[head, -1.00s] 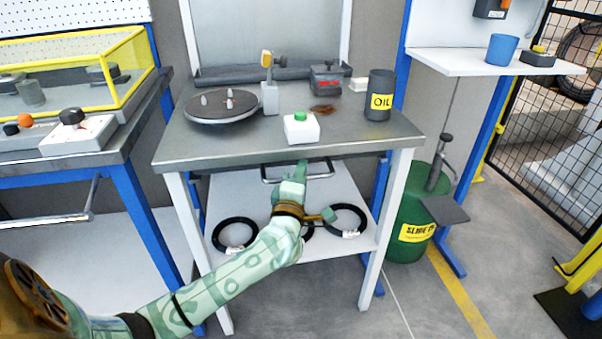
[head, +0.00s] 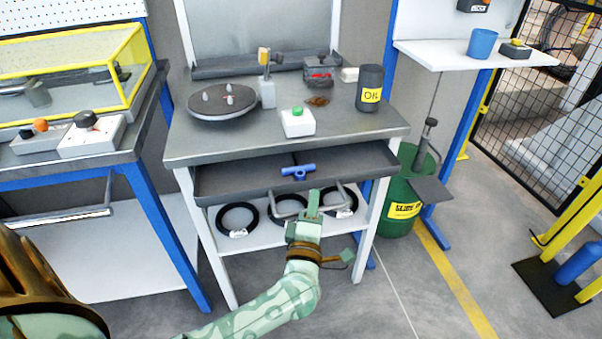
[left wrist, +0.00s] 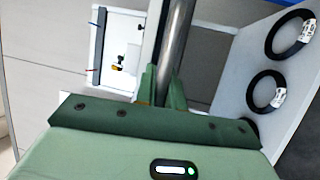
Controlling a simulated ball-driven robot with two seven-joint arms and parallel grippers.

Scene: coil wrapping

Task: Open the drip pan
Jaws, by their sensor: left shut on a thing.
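The drip pan (head: 228,183) is a dark grey drawer under the grey worktable top. It is pulled out toward me, and a blue T-shaped part (head: 298,171) lies in it. Its metal bar handle (head: 284,215) is at the front. My left gripper (head: 313,205) is shut on the handle near its right end. In the left wrist view the handle bar (left wrist: 176,50) runs between the green fingers (left wrist: 162,88). My right gripper is not in view.
The worktable (head: 235,150) carries a round turntable (head: 222,102), a white button box (head: 298,122) and an oil can (head: 370,88). Black coils (head: 238,218) lie on the lower shelf. A green drum (head: 400,210) stands at the right.

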